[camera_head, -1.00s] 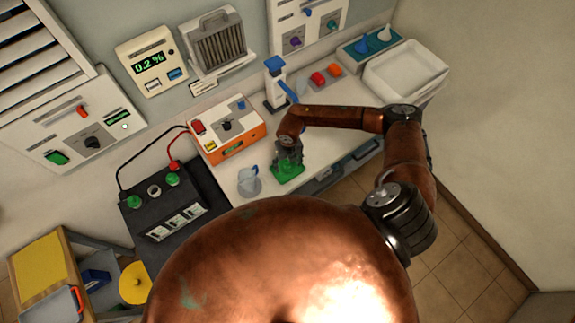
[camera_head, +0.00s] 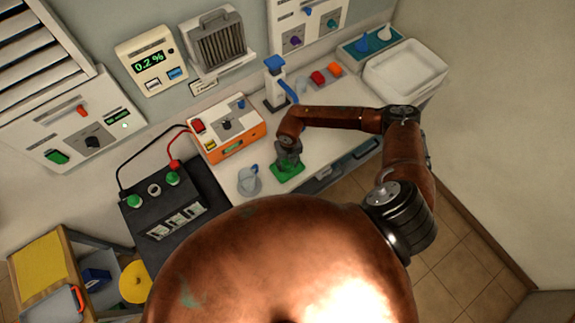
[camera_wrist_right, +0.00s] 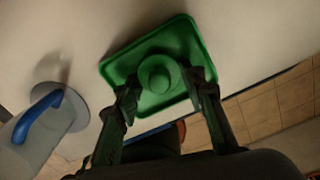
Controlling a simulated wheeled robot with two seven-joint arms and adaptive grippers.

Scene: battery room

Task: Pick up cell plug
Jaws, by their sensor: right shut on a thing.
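The cell plug (camera_wrist_right: 158,75) is a round green piece with a raised centre. It is in a shallow green tray (camera_wrist_right: 117,69) on the counter, between the fingers of my right gripper (camera_wrist_right: 163,89). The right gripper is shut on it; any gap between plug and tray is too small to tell. In the head view the right gripper (camera_head: 287,158) points down over the green tray (camera_head: 290,176) and hides the plug. My left gripper is in neither view.
A clear jug with a blue handle (camera_head: 249,181) stands left of the tray. A black battery (camera_head: 185,205) with green caps and red and black leads is further left. An orange charger (camera_head: 241,146) and a blue-topped dispenser (camera_head: 274,90) stand behind. The counter's front edge is close.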

